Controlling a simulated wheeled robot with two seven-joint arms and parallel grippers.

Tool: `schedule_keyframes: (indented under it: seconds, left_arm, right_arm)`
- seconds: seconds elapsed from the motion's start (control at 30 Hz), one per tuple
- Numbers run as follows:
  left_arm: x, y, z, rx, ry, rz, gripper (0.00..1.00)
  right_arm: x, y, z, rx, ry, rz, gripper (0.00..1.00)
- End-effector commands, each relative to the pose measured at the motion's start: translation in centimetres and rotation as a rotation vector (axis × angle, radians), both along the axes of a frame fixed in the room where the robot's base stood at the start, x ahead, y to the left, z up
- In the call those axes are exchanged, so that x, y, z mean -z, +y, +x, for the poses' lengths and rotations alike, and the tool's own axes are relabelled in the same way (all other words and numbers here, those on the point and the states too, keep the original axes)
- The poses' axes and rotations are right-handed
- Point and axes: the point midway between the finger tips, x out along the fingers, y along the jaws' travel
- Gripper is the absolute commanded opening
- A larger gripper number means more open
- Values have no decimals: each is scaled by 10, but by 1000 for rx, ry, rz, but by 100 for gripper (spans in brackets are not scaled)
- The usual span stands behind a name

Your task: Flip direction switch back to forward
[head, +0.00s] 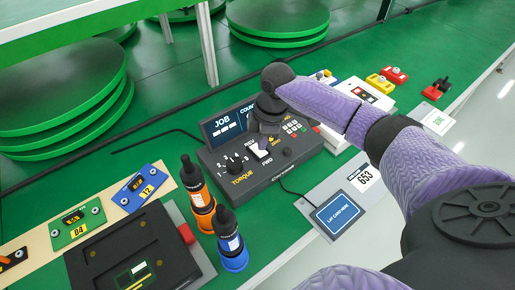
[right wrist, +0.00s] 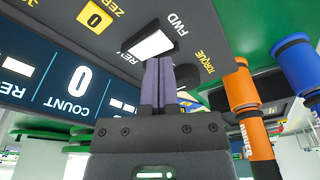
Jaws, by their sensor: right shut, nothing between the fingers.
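The white direction switch (head: 263,148) is a rocker on the dark control box (head: 290,165), between the REV and FWD labels. I cannot tell for sure which side is pressed down. In the right wrist view the switch (right wrist: 150,45) lies just beyond the purple fingertips. My right gripper (head: 266,126) is over the box beside the switch, pointing down, and its fingers are hidden in the head view. In the right wrist view the gripper (right wrist: 157,62) is shut and empty; I cannot tell whether it touches the switch. My left gripper is not in view.
The box has a display (head: 228,123), a torque dial (head: 236,182) and a keypad. An orange screwdriver (head: 199,199) and a blue one (head: 230,240) stand to its left. A lot card reader (head: 339,212) lies in front. Green plates are stacked behind.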

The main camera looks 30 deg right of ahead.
Motion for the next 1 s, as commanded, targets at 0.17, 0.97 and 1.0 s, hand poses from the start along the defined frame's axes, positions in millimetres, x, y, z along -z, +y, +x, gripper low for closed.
schedule_keyframes:
  seconds: [0.17,0.97,1.0]
  left_arm:
    - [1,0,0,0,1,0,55]
    - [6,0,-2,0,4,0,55]
    - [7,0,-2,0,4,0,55]
  right_arm:
    - [2,0,0,0,0,0,0]
    - [14,0,0,1,1,0,0]
    - [15,0,0,1,1,0,0]
